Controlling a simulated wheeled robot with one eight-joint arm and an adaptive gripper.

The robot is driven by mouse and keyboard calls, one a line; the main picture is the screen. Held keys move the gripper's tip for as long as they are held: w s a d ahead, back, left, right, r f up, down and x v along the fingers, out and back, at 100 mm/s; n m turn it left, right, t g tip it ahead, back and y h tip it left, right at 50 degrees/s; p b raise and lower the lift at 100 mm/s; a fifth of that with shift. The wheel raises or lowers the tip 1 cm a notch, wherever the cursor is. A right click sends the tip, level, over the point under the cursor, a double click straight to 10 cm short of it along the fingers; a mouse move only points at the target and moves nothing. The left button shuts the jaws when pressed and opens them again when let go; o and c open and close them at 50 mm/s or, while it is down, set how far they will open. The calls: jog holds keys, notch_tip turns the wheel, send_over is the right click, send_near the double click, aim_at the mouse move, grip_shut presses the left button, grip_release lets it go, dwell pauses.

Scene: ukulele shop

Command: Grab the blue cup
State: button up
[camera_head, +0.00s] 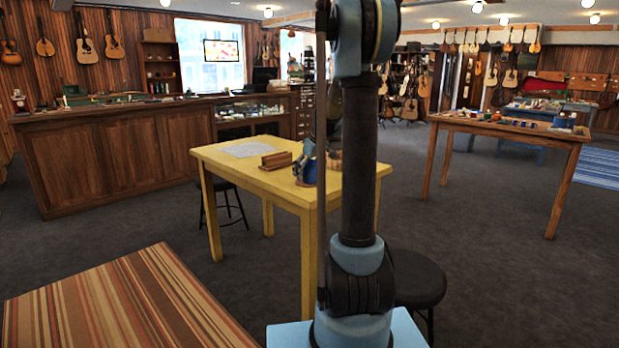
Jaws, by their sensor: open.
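A small dark blue object (310,172), which looks like the blue cup, stands near the right edge of the yellow table (230,160). My own arm rises in front of that end of the table and covers part of the area just to its right. The object is small in the picture, so its handle and opening cannot be made out. My gripper cannot be made out; the upright arm link hides whatever lies behind it.
A brown wooden block-like holder (276,160) sits left of the blue object, and a pale sheet (248,148) lies farther back. Black stools (415,278) stand by the table. A wooden table (500,127) with small items is at right; a long counter (110,150) is at left.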

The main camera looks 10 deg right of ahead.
jog(key=shift+f, duration=0.25)
jog(key=shift+c, duration=0.6)
jog(key=c, duration=1)
